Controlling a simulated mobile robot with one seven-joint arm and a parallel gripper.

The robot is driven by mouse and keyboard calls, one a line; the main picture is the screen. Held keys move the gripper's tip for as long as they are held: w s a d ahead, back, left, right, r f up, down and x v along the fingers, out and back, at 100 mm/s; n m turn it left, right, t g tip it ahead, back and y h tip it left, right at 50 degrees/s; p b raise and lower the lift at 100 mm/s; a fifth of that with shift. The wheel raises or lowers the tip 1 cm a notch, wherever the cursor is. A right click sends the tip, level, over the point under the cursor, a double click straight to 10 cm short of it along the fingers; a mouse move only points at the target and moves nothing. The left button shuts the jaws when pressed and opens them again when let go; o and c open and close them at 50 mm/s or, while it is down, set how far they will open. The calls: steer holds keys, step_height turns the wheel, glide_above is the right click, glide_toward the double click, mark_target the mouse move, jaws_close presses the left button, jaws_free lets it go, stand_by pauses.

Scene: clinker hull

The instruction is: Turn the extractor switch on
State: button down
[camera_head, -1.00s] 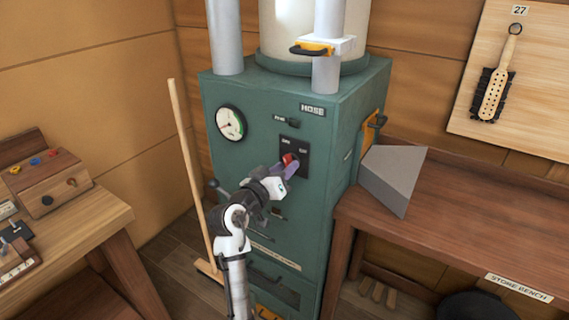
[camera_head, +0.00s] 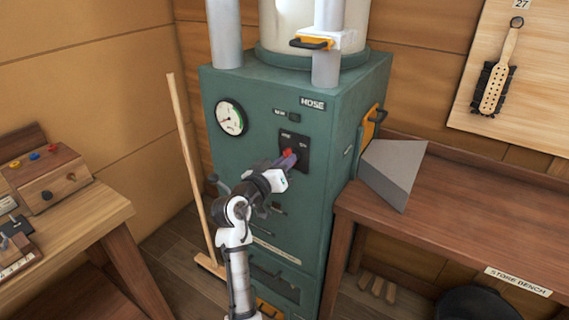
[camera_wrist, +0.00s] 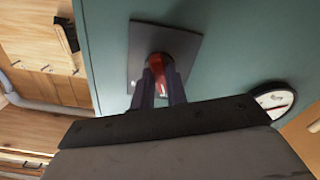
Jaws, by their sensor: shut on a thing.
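The extractor switch is a red knob (camera_head: 288,153) on a dark plate (camera_head: 303,144) on the front of the green cabinet (camera_head: 262,185). In the wrist view the red knob (camera_wrist: 158,66) sits between my two fingers, in front of the plate (camera_wrist: 180,47). My gripper (camera_head: 287,160) is shut on the red knob; in the wrist view its fingers (camera_wrist: 160,78) reach up to the plate. The fingers hide part of the knob, and I cannot tell its exact setting.
A round gauge (camera_head: 231,118) is left of the switch. A wooden pole (camera_head: 188,165) leans left of the cabinet. A grey wedge (camera_head: 392,172) lies on the store bench (camera_head: 450,225) at right. A workbench (camera_head: 75,215) stands at left.

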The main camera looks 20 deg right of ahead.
steer(key=shift+f+m+b, duration=0.1)
steer(key=shift+m+b, duration=5.7)
steer(key=shift+b, duration=1.9)
steer(key=c, duration=1.4)
jaws_free()
